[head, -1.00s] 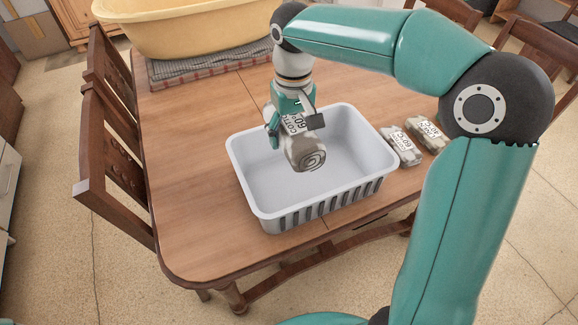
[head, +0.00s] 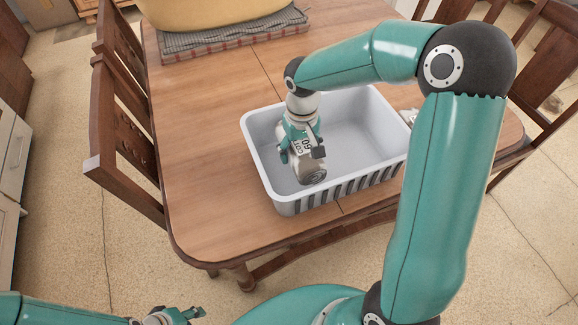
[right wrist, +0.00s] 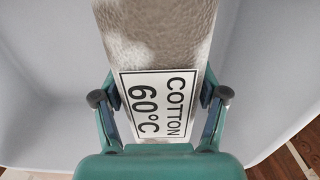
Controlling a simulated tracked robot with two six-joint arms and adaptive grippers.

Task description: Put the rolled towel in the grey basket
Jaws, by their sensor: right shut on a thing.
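The rolled towel (head: 312,174) is speckled grey and beige, with a white "COTTON 60°C" label. My right gripper (head: 301,155) is shut on it, with a finger on each side of the label in the right wrist view (right wrist: 160,97). The grey basket (head: 263,160) is a light grey open tub with a slotted front side, standing on the table. Gripper and towel are within its outline, low near the front left wall; I cannot tell whether the towel touches the floor. My left gripper (head: 183,316) is at the bottom edge of the head view, partly cut off.
The wooden table (head: 205,130) is clear left of the basket. A yellow tub (head: 225,14) stands on folded cloths (head: 240,38) at the back. A sliver of another roll (head: 409,116) shows beside my right arm. Chairs stand on both sides.

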